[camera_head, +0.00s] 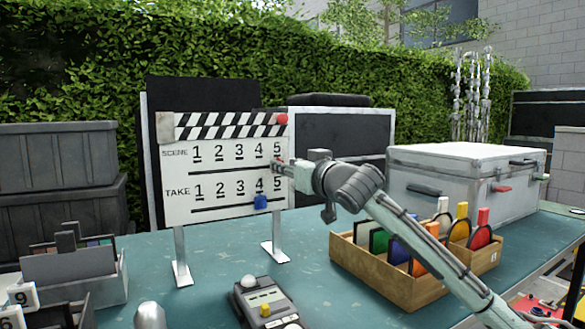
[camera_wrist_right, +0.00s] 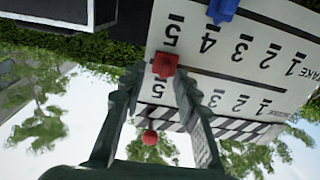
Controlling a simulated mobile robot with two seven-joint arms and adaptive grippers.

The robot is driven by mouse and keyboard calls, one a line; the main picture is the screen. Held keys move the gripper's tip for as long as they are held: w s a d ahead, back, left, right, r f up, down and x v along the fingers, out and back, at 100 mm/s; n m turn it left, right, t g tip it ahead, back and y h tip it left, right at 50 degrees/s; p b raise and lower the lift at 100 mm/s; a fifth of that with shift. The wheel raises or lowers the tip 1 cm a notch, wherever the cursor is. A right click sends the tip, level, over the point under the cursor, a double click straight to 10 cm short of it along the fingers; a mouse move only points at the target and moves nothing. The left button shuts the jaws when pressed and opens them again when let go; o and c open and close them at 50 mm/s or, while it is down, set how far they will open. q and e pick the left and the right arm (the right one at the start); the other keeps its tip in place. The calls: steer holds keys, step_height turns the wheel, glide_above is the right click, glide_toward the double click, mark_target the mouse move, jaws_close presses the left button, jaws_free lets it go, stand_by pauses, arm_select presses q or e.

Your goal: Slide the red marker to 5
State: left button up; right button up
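The white clapperboard (camera_head: 225,157) stands upright on two legs on the table, with SCENE and TAKE rows numbered 1 to 5. The red marker (camera_wrist_right: 165,66) sits on the SCENE row's slot at the 5; in the head view it shows only partly beside the gripper. My right gripper (camera_wrist_right: 154,78) is open at the board's right edge, its fingers on either side of the red marker. One finger is close against the marker; a gap shows at the other. The blue marker (camera_head: 261,202) sits under the TAKE row's 4, also seen in the wrist view (camera_wrist_right: 222,10). My left gripper is not in view.
A wooden box (camera_head: 375,272) of coloured items stands under my right arm, with a white case (camera_head: 440,185) behind it. A dark device (camera_head: 262,303) lies in front of the board. Grey bins (camera_head: 65,155) stand at the left.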

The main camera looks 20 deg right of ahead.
steer(key=s+d, duration=0.2)
steer(key=s, duration=0.9)
steer(key=shift+s+d, duration=0.2)
steer(key=shift+s, duration=0.15)
